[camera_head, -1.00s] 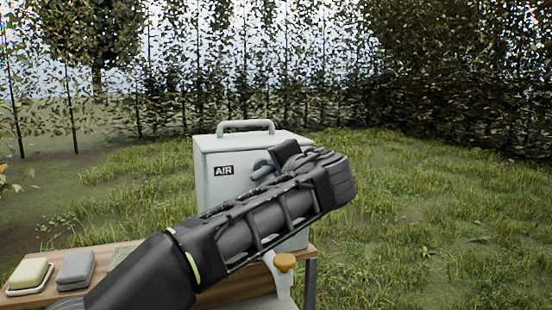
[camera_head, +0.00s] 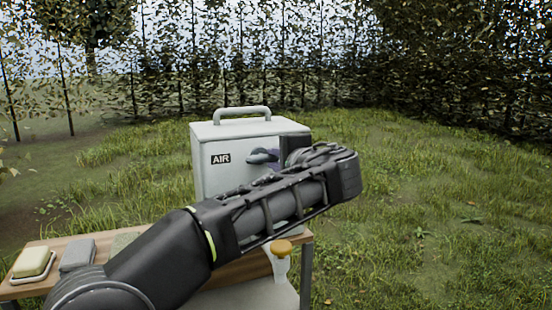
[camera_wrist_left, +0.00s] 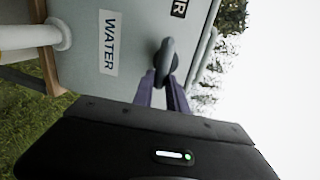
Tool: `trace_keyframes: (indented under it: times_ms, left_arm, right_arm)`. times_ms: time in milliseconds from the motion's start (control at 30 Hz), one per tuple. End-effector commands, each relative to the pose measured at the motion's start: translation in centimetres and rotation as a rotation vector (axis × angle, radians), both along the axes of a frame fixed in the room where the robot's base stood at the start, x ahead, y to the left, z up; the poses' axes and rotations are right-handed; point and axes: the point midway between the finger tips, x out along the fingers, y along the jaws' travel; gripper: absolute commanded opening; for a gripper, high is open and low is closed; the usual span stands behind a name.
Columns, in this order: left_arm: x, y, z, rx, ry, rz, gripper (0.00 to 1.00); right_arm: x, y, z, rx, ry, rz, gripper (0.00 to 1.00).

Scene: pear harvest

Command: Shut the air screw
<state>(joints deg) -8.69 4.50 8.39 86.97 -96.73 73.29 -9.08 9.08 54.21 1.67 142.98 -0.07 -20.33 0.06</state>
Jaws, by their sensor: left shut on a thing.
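The air screw (camera_head: 261,156) is a grey wing-shaped knob on the front of a pale grey box (camera_head: 213,180), beside a black label reading AIR (camera_head: 220,159). My left gripper (camera_head: 272,163) comes across the front of the box, and its dark wrist and forearm hide the box's lower right. In the left wrist view, the purple fingers of my left gripper (camera_wrist_left: 163,80) are shut on the screw (camera_wrist_left: 167,52), one finger on each side. The screw's wing lies roughly level in the head view. My right gripper is out of view.
The box stands on a wooden table (camera_head: 55,243). A yellow soap bar (camera_head: 33,262) and a grey block (camera_head: 78,254) lie at the left. The wrist view shows a WATER label (camera_wrist_left: 109,42) and a white pipe (camera_wrist_left: 28,37).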

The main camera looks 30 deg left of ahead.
Motion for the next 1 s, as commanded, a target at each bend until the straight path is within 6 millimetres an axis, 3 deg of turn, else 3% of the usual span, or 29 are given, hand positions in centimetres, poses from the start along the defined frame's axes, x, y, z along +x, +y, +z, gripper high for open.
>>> trace_keyframes:
  times_ms: [100,133,367,767,1000]
  left_arm:
    - [0.0,0.0,0.0,0.001,0.002,0.000,0.00]
    - [0.0,0.0,0.0,0.001,0.002,0.000,0.20]
    - [0.0,0.0,0.0,0.000,0.001,0.000,0.39]
    - [-0.2,-0.5,0.0,-0.001,-0.001,-0.002,0.40]
    - [-2.0,-3.1,0.7,-0.001,-0.002,-0.005,0.40]
  right_arm:
    - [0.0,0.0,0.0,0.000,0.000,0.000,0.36]
    - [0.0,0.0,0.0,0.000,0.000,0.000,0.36]
    - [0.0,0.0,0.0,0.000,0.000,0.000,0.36]
    - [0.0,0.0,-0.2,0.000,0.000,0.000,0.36]
    - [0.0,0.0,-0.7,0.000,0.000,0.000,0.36]
